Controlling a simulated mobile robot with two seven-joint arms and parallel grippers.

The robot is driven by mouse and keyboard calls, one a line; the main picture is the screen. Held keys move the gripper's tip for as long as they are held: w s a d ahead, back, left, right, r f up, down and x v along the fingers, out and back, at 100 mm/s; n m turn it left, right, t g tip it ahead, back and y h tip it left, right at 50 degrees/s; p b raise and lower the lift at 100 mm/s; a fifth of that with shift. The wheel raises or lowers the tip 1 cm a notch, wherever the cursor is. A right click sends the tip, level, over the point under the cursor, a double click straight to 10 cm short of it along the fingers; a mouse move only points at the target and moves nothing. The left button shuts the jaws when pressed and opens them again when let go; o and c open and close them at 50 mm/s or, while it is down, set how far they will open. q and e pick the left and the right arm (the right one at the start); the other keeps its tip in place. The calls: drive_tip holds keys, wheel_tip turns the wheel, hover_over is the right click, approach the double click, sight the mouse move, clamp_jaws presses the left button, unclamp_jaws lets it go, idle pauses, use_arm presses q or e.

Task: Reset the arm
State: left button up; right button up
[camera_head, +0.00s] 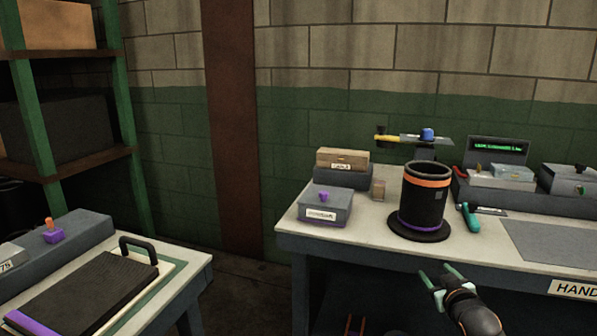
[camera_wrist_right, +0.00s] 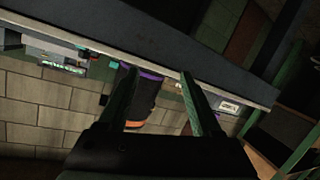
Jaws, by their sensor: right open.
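My right gripper (camera_head: 444,280) is open and empty in the head view, in front of the right table's front edge and below the level of its top. In the right wrist view its two fingers (camera_wrist_right: 162,100) stand apart with nothing between them touching. A black cylinder with orange and purple bands (camera_head: 424,200) stands upright on a dark round base on the right table, beyond the gripper. It also shows in the right wrist view (camera_wrist_right: 144,98), partly hidden by a finger. My left gripper is not in view.
The right table (camera_head: 350,241) also holds a grey box with a purple knob (camera_head: 325,206), a teal-handled tool (camera_head: 468,217) and a grey mat (camera_head: 553,242). A left table (camera_head: 190,262) carries a black ribbed slab with a handle (camera_head: 85,292). A gap lies between the tables. Green-framed shelves (camera_head: 130,120) stand behind left.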

drive_tip(key=s+a+f+n+g+y, duration=0.1)
drive_tip(key=s+a+f+g+y, duration=0.1)
drive_tip(key=s+a+f, duration=0.75)
drive_tip(key=s+a+f+g+y, duration=0.2)
drive_tip(key=s+a+f, duration=0.4)
drive_tip(key=s+f, duration=0.7)
drive_tip(key=s+a+g+y, duration=0.1)
drive_tip(key=s+a, duration=0.1)
drive_tip(key=s, duration=0.5)
drive_tip(key=s+a+g, duration=0.1)
drive_tip(key=s+a, duration=0.2)
drive_tip(key=s, duration=0.4)
use_arm(q)
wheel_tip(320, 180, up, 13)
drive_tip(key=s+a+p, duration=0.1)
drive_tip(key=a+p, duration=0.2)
drive_tip(key=p, duration=1.4)
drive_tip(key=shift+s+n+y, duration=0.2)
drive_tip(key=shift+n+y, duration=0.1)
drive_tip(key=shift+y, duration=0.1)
use_arm(e)
wheel_tip(320, 180, up, 14)
drive_tip(key=s+d+m, duration=0.1)
drive_tip(key=s+d, duration=0.1)
drive_tip(key=shift+s+d+t+h, duration=0.15)
drive_tip(key=shift+d+t+h, duration=0.15)
drive_tip(key=shift+d+h, duration=0.1)
drive_tip(key=shift+f, duration=0.1)
